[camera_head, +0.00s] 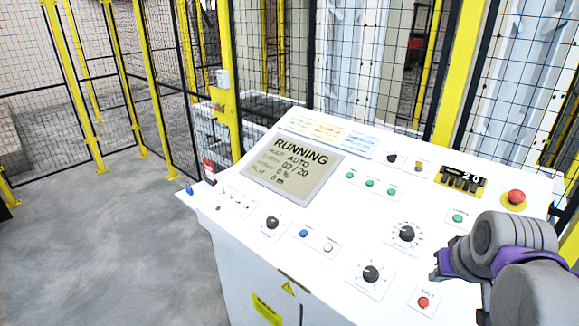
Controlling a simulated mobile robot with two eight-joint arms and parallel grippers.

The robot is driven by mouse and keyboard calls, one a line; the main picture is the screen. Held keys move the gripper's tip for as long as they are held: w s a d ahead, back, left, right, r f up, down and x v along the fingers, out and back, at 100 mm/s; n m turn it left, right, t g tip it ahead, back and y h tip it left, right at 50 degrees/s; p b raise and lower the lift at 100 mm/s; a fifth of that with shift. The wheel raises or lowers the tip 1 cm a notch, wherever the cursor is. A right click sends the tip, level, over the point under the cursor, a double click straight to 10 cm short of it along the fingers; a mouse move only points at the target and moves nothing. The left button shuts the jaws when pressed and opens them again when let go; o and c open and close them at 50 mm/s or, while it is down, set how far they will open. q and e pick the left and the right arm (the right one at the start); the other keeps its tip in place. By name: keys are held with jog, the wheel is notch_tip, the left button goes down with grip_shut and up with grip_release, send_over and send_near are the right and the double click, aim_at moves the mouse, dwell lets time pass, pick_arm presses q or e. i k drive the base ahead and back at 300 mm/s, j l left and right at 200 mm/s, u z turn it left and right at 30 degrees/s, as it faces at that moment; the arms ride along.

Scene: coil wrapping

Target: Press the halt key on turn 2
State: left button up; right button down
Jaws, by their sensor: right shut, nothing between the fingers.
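A white sloped control console (340,215) fills the middle and right. Its screen (293,166) reads RUNNING, AUTO and 02 / 20; the smaller lines are blurred. A red push button (423,302) sits on a small plate near the console's lower right edge; its label is too small to read. A red mushroom button (516,197) on a yellow base is at the upper right. My right gripper (438,266) is shut and empty, over the console above and right of the red push button, apart from it in the picture. My left gripper is not in view.
Black knobs (407,233), green buttons (370,183), a blue button (304,233) and a black counter showing 20 (461,181) share the panel. Yellow-framed mesh fencing (120,85) stands behind. Grey floor (110,240) at the left is open.

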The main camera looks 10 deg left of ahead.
aim_at(423, 302)
jog(key=j+z, duration=0.1)
jog(key=z, duration=0.25)
jog(key=j+z, duration=0.1)
jog(key=z, duration=0.25)
jog(key=j+z, duration=0.1)
jog(key=z, duration=0.25)
jog(key=k+l, duration=0.05)
